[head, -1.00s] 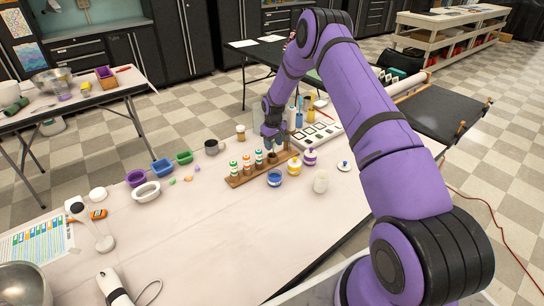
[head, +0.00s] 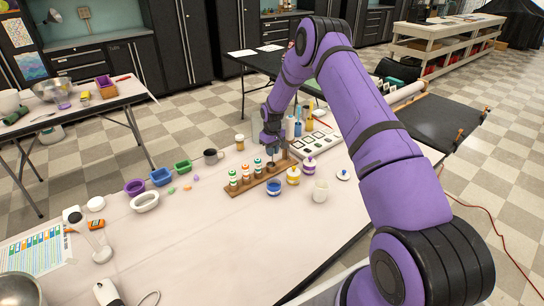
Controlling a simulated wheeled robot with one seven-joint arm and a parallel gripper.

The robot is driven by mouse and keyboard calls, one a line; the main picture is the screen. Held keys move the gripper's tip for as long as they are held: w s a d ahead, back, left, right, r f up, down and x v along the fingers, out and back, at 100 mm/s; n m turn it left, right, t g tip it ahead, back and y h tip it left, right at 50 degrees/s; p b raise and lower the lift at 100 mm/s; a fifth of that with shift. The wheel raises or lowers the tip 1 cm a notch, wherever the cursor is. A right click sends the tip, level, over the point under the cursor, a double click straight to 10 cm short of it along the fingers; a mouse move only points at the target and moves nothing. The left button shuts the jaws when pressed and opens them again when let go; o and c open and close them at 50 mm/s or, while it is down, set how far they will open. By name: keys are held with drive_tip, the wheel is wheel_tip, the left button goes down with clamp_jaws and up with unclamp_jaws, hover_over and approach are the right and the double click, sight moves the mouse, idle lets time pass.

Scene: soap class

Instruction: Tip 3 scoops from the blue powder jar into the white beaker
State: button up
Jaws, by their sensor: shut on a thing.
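The blue powder jar (head: 274,188) stands without its lid in front of the wooden rack, and blue shows inside it. The white beaker (head: 321,191) stands upright to its right, near the table's right edge. My gripper (head: 271,156) points down over the right part of the rack, behind the blue jar. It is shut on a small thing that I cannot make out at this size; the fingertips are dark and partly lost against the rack. It is apart from the jar and the beaker. I cannot see the beaker's contents.
The wooden rack (head: 238,188) holds several small colour-banded vials. A white lid with a blue knob (head: 343,174) lies behind the beaker. Bottles (head: 290,128) stand behind my gripper.

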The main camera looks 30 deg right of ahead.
wheel_tip(320, 180, up, 13)
idle(0.8)
drive_tip(key=shift+s, duration=0.1)
drive_tip(key=s+a+f+n, duration=0.2)
drive_tip(key=s+f+n, duration=0.1)
drive_tip(key=s, duration=0.3)
drive_tip(key=s+a+f+n, duration=0.3)
drive_tip(key=s, duration=0.2)
drive_tip(key=shift+s+f, duration=0.1)
drive_tip(key=shift+f, duration=4.35)
wheel_tip(320, 180, up, 9)
